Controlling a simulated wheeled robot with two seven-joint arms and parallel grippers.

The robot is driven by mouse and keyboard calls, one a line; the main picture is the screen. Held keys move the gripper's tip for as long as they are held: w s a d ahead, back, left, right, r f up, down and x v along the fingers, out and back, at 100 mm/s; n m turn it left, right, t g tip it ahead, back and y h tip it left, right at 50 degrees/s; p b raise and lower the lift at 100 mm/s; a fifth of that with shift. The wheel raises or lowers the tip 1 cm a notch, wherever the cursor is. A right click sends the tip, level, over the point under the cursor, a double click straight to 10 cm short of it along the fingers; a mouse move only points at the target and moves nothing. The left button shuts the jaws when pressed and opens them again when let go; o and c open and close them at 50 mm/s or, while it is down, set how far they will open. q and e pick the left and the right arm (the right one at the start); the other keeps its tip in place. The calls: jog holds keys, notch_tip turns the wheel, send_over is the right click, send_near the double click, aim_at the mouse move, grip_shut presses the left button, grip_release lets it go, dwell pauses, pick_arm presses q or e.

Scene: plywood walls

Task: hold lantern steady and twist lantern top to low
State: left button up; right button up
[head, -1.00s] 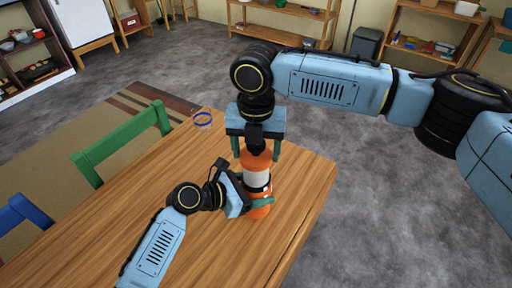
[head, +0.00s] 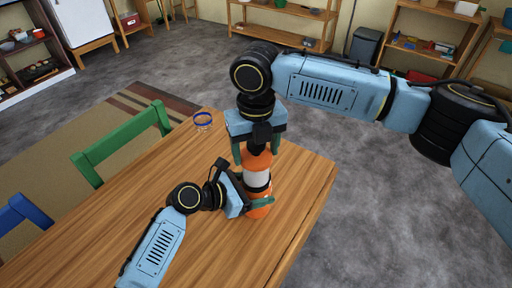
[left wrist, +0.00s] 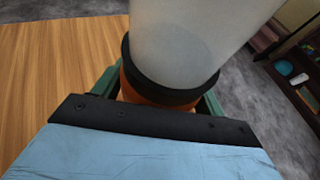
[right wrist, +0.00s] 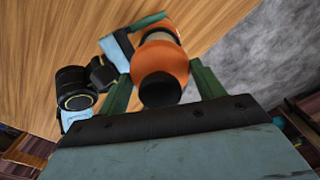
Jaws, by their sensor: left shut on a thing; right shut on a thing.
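The lantern (head: 257,181) stands upright on the wooden table near its right edge. It has an orange base, a whitish translucent middle with black bands, and an orange top. My left gripper (head: 260,202) is shut on the orange base from the left; the left wrist view shows the base (left wrist: 150,98) between its green fingers. My right gripper (head: 256,154) comes from above and is shut on the orange top, which also shows between its fingers in the right wrist view (right wrist: 160,62). A black knob (right wrist: 160,90) sits on the top's end.
The wooden table (head: 150,215) is mostly bare. A clear thing with a blue rim (head: 202,120) stands near its far edge. A green chair (head: 120,145) and a blue chair (head: 25,218) stand at the left. Shelves line the back wall.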

dwell(0.3)
jog(key=shift+n, duration=1.7)
jog(key=o, duration=1.1)
jog(key=shift+r, duration=0.15)
notch_tip(320, 180, up, 12)
jog(key=shift+f, duration=0.1)
pick_arm(q)
jog(key=o, duration=1.4)
